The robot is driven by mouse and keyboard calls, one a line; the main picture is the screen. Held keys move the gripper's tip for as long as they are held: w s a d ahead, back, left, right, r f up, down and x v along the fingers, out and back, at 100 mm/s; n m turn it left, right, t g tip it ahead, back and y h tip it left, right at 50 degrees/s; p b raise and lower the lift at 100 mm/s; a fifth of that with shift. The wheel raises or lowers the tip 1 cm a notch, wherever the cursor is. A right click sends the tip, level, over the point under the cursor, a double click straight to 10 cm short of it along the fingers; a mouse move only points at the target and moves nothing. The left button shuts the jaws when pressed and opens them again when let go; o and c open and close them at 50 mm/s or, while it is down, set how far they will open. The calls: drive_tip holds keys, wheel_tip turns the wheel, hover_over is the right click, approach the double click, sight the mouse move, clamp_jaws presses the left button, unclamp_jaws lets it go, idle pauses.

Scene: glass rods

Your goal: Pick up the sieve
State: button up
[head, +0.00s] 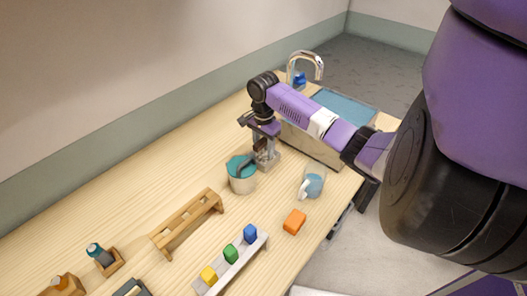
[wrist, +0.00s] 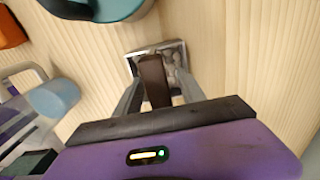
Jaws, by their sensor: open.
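The sieve appears to be the piece with an upright dark brown handle (wrist: 154,80) at a small square metal frame (wrist: 131,62); whether the frame is part of it or a holder, I cannot tell. In the head view the metal piece (head: 268,162) stands on the table just right of the teal-topped pot. My gripper (head: 261,140) is above it, pointing down. In the wrist view its fingers (wrist: 157,92) are open, one on each side of the brown handle. Whether they touch the handle is not clear.
The pot (head: 240,185) stands close on the left. A mug (head: 312,184) and an orange block (head: 294,221) are nearer the table edge. A wooden rack (head: 187,225) and a rail with coloured blocks (head: 254,248) lie in front. A sink basin (head: 345,105) is behind.

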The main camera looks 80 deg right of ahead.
clamp_jaws()
drive_tip(key=shift+r, duration=0.15)
idle(0.4)
